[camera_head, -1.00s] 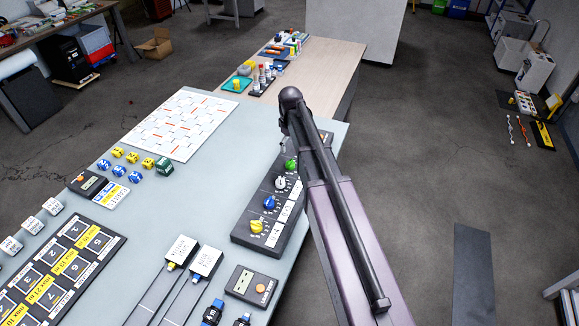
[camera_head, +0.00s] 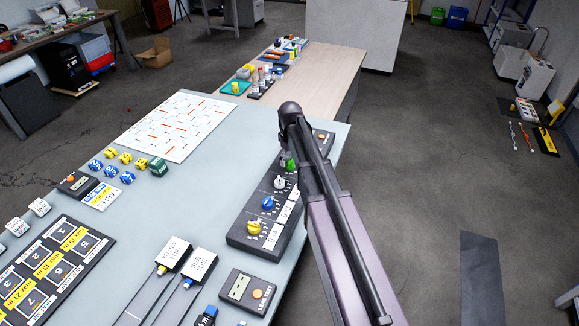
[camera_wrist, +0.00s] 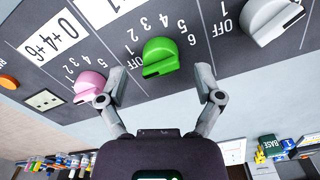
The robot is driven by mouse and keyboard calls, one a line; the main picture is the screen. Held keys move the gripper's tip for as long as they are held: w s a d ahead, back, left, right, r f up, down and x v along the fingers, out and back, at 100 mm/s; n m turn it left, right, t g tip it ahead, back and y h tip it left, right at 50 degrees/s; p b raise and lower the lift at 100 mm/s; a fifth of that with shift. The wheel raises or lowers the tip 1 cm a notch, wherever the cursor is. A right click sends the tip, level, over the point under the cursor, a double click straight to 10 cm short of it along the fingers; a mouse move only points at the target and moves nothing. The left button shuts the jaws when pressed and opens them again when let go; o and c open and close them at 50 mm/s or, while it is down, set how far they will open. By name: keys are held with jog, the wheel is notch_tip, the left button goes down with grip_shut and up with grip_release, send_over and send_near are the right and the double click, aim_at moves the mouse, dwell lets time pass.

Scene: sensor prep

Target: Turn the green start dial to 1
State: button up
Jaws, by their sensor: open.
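The green dial (camera_wrist: 161,57) sits on the dark control panel (camera_wrist: 130,72) in the wrist view, with white numbers printed around it. My gripper (camera_wrist: 161,80) is open, with one finger on each side of the green dial. I cannot tell if either finger touches it. I cannot read for certain which number the dial points to. In the head view the green dial (camera_head: 290,163) is partly hidden by my arm, and my gripper is hidden too.
A pink dial (camera_wrist: 90,84) and a white dial (camera_wrist: 272,20) flank the green one. Blue (camera_head: 268,202) and yellow (camera_head: 254,228) dials are nearer on the same panel. An orange button (camera_wrist: 9,83) is at the panel's far end. Dice, a card grid and small devices lie on the table.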

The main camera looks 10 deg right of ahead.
jog(key=shift+f+b, duration=0.55)
jog(key=shift+f, duration=0.2)
jog(key=c, duration=1.2)
